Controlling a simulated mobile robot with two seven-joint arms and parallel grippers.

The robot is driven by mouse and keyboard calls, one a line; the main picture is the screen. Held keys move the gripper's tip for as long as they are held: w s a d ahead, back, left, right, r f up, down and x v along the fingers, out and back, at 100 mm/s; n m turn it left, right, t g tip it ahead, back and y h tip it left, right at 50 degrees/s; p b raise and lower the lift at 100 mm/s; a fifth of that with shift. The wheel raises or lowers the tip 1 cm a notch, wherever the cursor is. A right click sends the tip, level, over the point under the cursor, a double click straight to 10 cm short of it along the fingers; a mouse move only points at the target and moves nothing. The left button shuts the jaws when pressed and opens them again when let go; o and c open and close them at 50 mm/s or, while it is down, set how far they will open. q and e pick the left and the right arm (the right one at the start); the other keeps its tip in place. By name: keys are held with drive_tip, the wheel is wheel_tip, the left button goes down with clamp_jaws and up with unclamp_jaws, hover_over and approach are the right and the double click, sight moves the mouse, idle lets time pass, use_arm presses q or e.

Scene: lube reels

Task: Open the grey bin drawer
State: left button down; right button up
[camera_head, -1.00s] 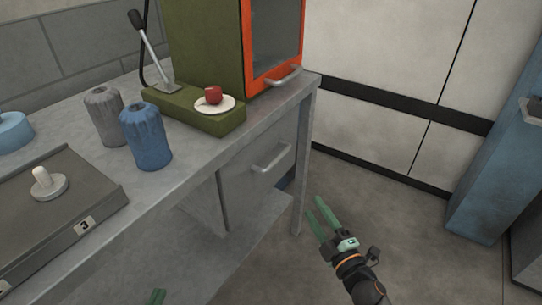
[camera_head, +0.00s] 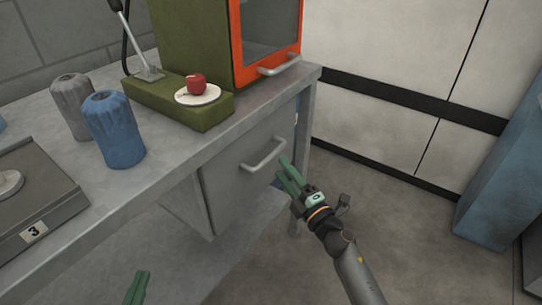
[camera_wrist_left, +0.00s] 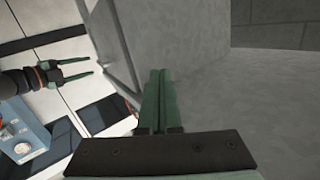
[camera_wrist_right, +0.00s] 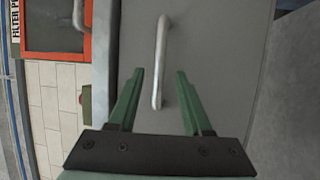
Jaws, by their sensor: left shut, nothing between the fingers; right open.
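The grey bin drawer (camera_head: 247,167) hangs under the right end of the workbench and is shut. Its light metal bar handle (camera_head: 263,155) is on the front; the handle (camera_wrist_right: 160,60) also shows in the right wrist view. My right gripper (camera_head: 283,170) is open at the drawer front, its fingertips close to the handle. In the right wrist view its fingers (camera_wrist_right: 160,72) appear one on each side of the bar; I cannot tell whether they touch it. My left gripper (camera_head: 140,275) is shut and empty, low in front of the bench; it also shows in the left wrist view (camera_wrist_left: 159,72).
On the bench (camera_head: 170,165) stand a blue canister (camera_head: 114,130), a grey canister (camera_head: 73,105), a scale marked 3 (camera_head: 45,195), and a green machine with an orange-framed door (camera_head: 235,60). A red object (camera_head: 196,84) sits on its white plate.

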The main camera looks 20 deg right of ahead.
sight(271, 153)
use_arm(q)
drive_tip(key=shift+w+d+r+m+t+h+b, duration=0.1)
drive_tip(key=shift+r+m+t+h+b, duration=0.3)
drive_tip(key=shift+r, duration=0.9)
drive_tip(key=shift+d+r+m+t+h, duration=0.1)
drive_tip(key=shift+r+t+h, duration=0.35)
drive_tip(key=shift+r, duration=0.8)
use_arm(e)
drive_tip(key=shift+x, duration=3.3)
use_arm(q)
drive_tip(key=shift+t+y, duration=0.25)
drive_tip(key=shift+y, duration=0.1)
use_arm(e)
drive_tip(key=shift+c, duration=0.2)
drive_tip(key=shift+f, duration=0.1)
clamp_jaws()
